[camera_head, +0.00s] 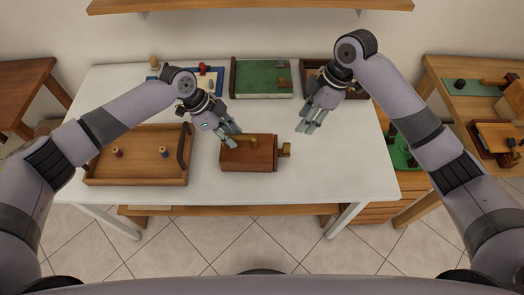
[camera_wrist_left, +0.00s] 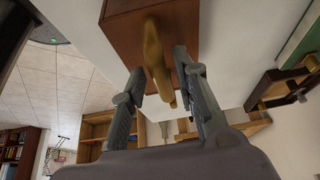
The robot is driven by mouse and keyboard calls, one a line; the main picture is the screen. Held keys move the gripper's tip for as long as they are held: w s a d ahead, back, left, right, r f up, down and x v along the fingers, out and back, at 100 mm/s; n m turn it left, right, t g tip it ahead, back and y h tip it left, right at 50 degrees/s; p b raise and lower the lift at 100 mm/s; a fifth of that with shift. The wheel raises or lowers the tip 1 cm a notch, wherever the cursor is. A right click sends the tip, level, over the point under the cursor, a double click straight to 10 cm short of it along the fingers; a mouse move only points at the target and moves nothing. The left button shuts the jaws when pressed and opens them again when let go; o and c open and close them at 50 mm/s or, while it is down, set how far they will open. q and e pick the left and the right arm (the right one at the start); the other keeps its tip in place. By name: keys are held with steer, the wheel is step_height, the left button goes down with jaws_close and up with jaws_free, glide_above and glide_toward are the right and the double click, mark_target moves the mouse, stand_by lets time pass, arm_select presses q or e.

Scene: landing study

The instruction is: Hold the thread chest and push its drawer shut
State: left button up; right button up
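The thread chest (camera_head: 248,156) is a red-brown box on the white table, with a tan handle (camera_head: 240,141) on top. Its drawer (camera_head: 284,150) sticks out a little from the right side. My left gripper (camera_head: 231,139) is at the handle's left end. In the left wrist view, the handle (camera_wrist_left: 153,50) runs between the spread fingers of my left gripper (camera_wrist_left: 162,68), with gaps visible beside it. My right gripper (camera_head: 307,129) is empty, its fingers apart, above the table to the right of the drawer and behind it.
A wooden tray (camera_head: 135,178) with two small spools stands left of the chest. A green board (camera_head: 262,78), a blue-edged board and a dark tray (camera_head: 318,66) line the back of the table (camera_head: 345,178). The table right of the drawer is clear.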

arm_select(q)
steer(key=shift+o, duration=0.9)
